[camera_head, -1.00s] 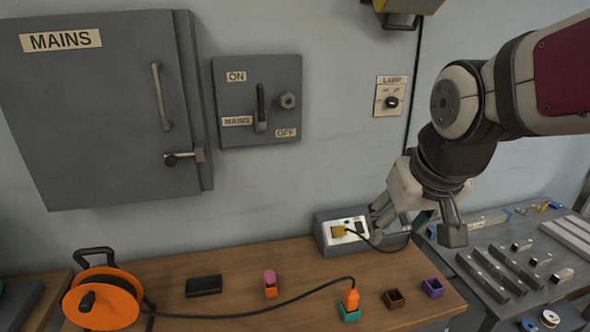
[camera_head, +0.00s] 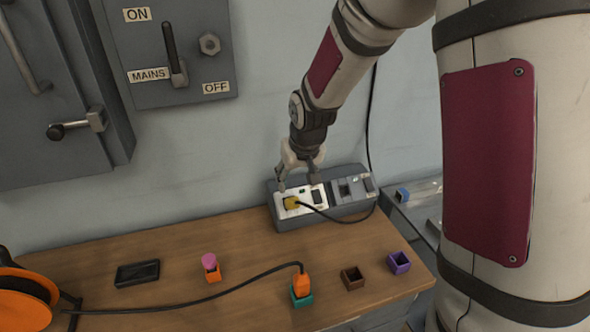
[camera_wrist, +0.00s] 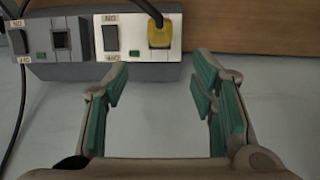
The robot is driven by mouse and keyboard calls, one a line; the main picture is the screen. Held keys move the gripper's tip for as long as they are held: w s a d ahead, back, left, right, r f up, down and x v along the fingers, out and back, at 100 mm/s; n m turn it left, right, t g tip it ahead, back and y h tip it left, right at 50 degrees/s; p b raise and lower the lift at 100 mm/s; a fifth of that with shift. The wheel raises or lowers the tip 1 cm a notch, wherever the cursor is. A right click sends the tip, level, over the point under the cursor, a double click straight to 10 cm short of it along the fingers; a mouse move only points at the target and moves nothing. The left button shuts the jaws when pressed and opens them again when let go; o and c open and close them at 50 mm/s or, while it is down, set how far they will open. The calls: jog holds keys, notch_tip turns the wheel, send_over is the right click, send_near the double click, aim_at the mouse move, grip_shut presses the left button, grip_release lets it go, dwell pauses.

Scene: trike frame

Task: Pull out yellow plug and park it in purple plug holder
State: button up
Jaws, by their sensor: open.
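The yellow plug (camera_head: 291,203) sits in a white-fronted socket on the grey socket box (camera_head: 348,207) at the back of the bench, with a black cable running from it. In the wrist view the yellow plug (camera_wrist: 160,34) is at the top, ahead of my fingers. My gripper (camera_head: 298,184) hangs just behind the socket box and is apart from the plug. In the wrist view my gripper (camera_wrist: 158,92) is open, its green-padded fingers spread with nothing between them. The purple plug holder (camera_head: 399,263) stands empty at the bench's right front.
A brown holder (camera_head: 352,278) stands empty beside the purple one. An orange plug (camera_head: 302,284) is in a teal holder (camera_head: 303,300), and a pink plug (camera_head: 209,261) in an orange holder (camera_head: 213,275). A black case (camera_head: 138,273) and an orange cable reel (camera_head: 22,300) are left.

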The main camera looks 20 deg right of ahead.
aim_at(295, 200)
jog(key=x, duration=1.1)
jog(key=shift+s, duration=0.1)
jog(key=shift+c, duration=0.6)
grip_shut()
jog(key=shift+s+r, duration=0.1)
jog(key=shift+r, duration=0.05)
jog(key=shift+s+r+p, duration=1.85)
jog(key=shift+s, duration=0.05)
